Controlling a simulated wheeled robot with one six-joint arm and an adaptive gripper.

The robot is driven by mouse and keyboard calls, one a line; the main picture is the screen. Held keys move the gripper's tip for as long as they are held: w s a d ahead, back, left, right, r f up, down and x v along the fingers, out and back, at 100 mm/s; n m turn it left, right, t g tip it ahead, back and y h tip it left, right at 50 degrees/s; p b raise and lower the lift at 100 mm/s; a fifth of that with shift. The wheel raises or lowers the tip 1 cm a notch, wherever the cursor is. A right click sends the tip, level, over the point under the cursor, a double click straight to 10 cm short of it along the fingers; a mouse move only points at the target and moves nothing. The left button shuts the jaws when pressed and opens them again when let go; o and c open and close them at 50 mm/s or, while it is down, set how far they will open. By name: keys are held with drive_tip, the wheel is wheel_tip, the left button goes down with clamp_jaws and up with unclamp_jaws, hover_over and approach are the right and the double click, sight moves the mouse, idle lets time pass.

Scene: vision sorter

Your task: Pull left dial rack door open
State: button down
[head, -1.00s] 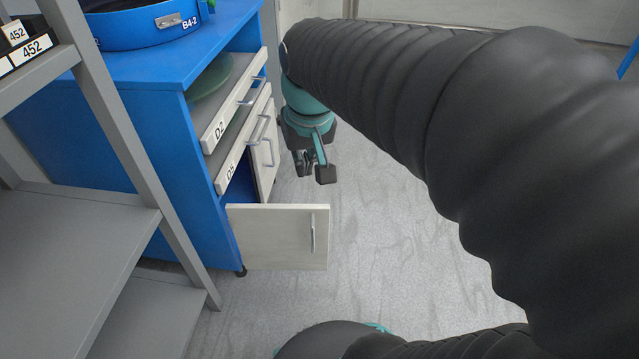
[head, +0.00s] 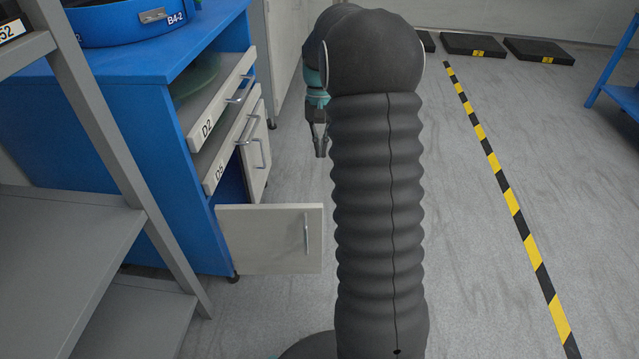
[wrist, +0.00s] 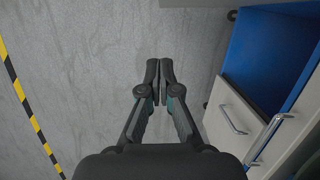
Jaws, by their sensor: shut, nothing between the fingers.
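The blue dial rack (head: 130,150) stands at the left of the head view. Its near white door, the left one as one faces the rack (head: 262,258), stands swung wide out from the front, with a vertical handle (head: 306,233). Part of the blue inside shows in the wrist view (wrist: 268,50). The far white door (head: 254,180) has its own handle; in the wrist view it (wrist: 230,125) lies right of my gripper. My gripper (wrist: 158,68) is shut and empty over bare floor, touching neither door. In the head view it (head: 321,150) is partly hidden by my arm.
Drawers D2 (head: 207,126) and D5 (head: 215,176) sit above the doors. A grey shelf (head: 60,250) stands at the near left. The floor right of the rack is open, with a yellow-black line (head: 500,180). Black floor pads (head: 475,46) lie at the back.

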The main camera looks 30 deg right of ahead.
drive_tip(key=s+a+f+b, duration=0.2)
drive_tip(key=s+f, duration=0.3)
drive_tip(key=f, duration=0.4)
drive_tip(key=shift+s+a+f, duration=0.25)
drive_tip(key=shift+s+a, duration=0.05)
drive_tip(key=shift+a, duration=0.2)
drive_tip(key=shift+s, duration=0.1)
